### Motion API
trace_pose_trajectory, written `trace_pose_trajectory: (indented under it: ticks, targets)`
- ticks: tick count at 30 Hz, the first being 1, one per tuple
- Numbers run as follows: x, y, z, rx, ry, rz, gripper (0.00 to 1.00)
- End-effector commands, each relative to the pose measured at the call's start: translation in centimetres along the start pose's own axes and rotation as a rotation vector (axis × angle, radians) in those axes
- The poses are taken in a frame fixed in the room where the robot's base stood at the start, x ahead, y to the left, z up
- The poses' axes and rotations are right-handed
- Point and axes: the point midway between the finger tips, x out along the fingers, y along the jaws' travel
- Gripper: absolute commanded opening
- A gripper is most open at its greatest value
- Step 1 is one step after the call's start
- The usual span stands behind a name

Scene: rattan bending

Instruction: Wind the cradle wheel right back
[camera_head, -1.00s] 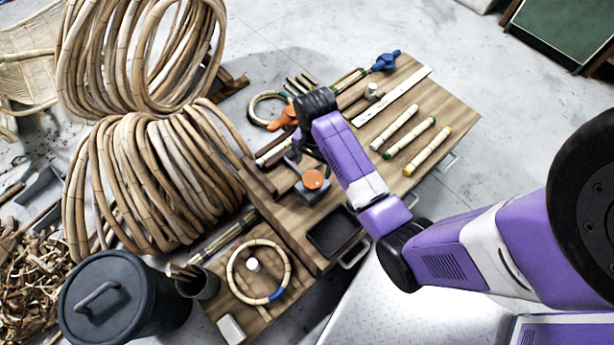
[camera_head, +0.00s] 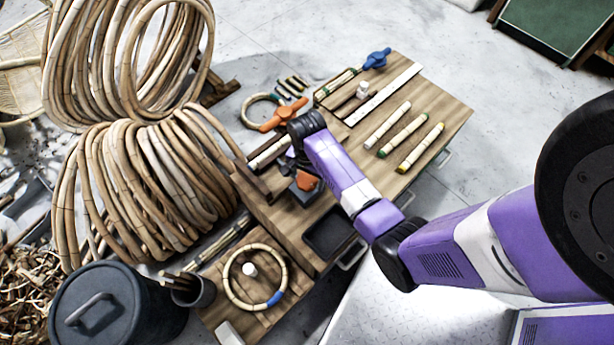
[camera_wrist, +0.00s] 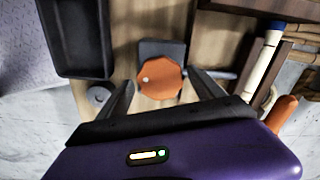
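An orange round wheel (camera_wrist: 160,80) with a small pale knob sits on a dark grey block (camera_wrist: 163,50) on the wooden bench. I take it for the cradle wheel. In the head view the wheel (camera_head: 307,181) is partly covered by my gripper (camera_head: 296,162). In the wrist view my gripper (camera_wrist: 165,84) is open, with one dark finger on each side of the wheel and gaps between. Whether it touches the wheel cannot be told. An orange handle (camera_head: 283,114) and a blue handle (camera_head: 377,59) are farther along the bench.
A black tray (camera_head: 328,232) lies beside the wheel, towards the bench's front edge. Several marked rods (camera_head: 404,135) and a pale ruler (camera_head: 384,94) lie to the right. A cane ring (camera_head: 240,296) lies at lower left. Large cane coils (camera_head: 140,180) crowd the left side.

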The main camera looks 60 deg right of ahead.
Motion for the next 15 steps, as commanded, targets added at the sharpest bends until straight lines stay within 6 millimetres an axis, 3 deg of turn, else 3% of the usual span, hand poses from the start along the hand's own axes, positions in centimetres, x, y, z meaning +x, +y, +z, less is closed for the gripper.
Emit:
trace_pose_trajectory:
  ticks: [1, 9, 15]
  targets:
    - [-0.01, -0.01, 0.0, 0.0, 0.0, 0.0, 0.65]
    - [-0.02, 0.01, 0.0, 0.0, 0.0, 0.0, 0.17]
    - [-0.12, 0.01, 0.02, -0.018, 0.0, 0.001, 0.17]
